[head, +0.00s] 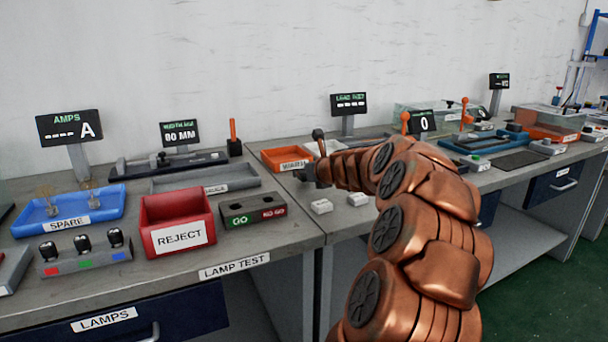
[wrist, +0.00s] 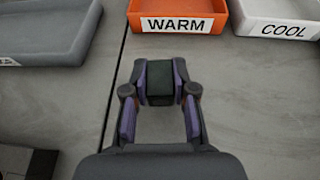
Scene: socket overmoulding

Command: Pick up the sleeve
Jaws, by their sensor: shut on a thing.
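My gripper (wrist: 160,82) is in the middle of the wrist view, its two fingers closed in on a short dark piece, the sleeve (wrist: 161,90). The sleeve sits between the fingertip pads, and its sides are covered by them. In the head view my gripper (head: 316,166) is over the bench near the trays, partly hidden by my copper-coloured arm. The sleeve cannot be made out clearly there. I cannot tell how far the sleeve is above the bench.
An orange WARM tray (wrist: 178,27) and a white COOL tray (wrist: 282,31) lie ahead of my gripper. A grey tray (wrist: 42,54) is at the left. In the head view, a red REJECT bin (head: 178,238) and small white blocks (head: 321,206) stand nearby.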

